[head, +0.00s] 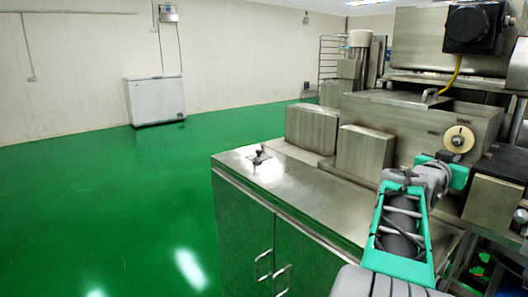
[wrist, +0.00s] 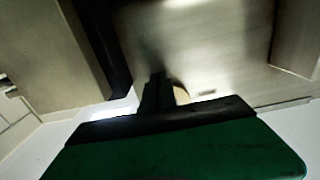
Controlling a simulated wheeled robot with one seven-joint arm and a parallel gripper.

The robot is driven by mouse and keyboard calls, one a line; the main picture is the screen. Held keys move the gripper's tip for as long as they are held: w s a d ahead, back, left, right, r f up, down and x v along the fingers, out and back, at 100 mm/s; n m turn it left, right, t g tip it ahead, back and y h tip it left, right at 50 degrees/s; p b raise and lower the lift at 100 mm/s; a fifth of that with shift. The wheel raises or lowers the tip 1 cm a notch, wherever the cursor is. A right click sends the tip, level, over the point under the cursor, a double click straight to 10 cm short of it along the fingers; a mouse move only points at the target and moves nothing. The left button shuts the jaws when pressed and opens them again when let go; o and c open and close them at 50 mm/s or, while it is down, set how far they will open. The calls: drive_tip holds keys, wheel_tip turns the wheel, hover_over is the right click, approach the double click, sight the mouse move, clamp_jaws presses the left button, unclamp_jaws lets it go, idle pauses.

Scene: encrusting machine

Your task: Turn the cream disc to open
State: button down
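The cream disc (head: 459,139) is a round knob with a dark centre on the front of the steel machine, at the right of the head view. My gripper (head: 446,157) is just below it, near the machine face. In the wrist view, the dark fingers (wrist: 158,92) are close together, with nothing visible between them. A small cream patch of the disc (wrist: 182,92) shows just right of the fingers, mostly hidden behind them. Whether the fingers touch the disc cannot be told. The wrist view is dark and blurred.
The steel machine housing (head: 420,120) surrounds the disc. A steel cabinet top (head: 310,200) with metal blocks (head: 365,153) lies to the left of my arm. A black motor box (head: 473,27) sits above. The green floor (head: 110,190) at the left is free.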

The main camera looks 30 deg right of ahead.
drive_tip(key=shift+s+r, duration=0.1)
drive_tip(key=shift+r, duration=0.6)
drive_tip(key=a+f+b, duration=0.1)
drive_tip(key=a+b, duration=0.4)
drive_tip(key=a, duration=0.1)
drive_tip(key=shift+s+f, duration=0.4)
drive_tip(key=shift+s, duration=0.05)
